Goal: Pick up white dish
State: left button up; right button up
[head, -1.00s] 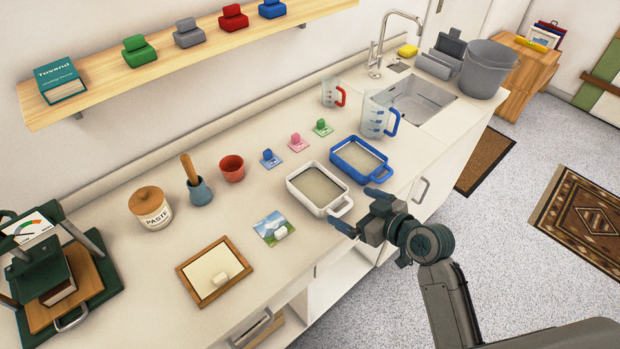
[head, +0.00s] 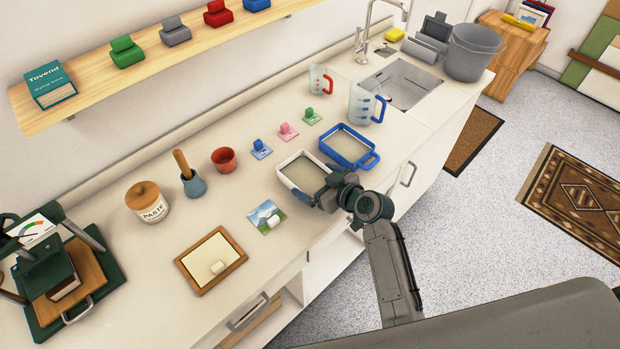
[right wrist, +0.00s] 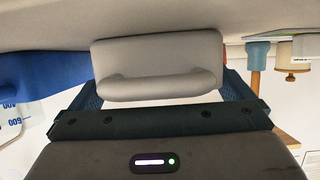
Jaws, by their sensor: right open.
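The white dish (head: 291,172) stands on the counter in the head view, a rectangular dish with a grey-beige inside. My right gripper (head: 322,196) is at its near right end, where the handle is, and hides that end. In the right wrist view the dish's handle (right wrist: 160,86) lies between the two spread blue-grey fingers, which are open. Whether a finger touches it I cannot tell. My left gripper is not in view.
A blue dish (head: 347,147) stands close beside the white dish; its blue side also shows in the right wrist view (right wrist: 40,82). A picture card (head: 264,216) and a wooden frame (head: 211,260) lie left of the gripper. A measuring jug (head: 366,101) stands behind the blue dish.

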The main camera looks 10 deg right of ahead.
jog(key=c, duration=0.9)
jog(key=shift+r, duration=0.15)
jog(key=shift+r+b, duration=1)
jog(key=shift+r, duration=3.9)
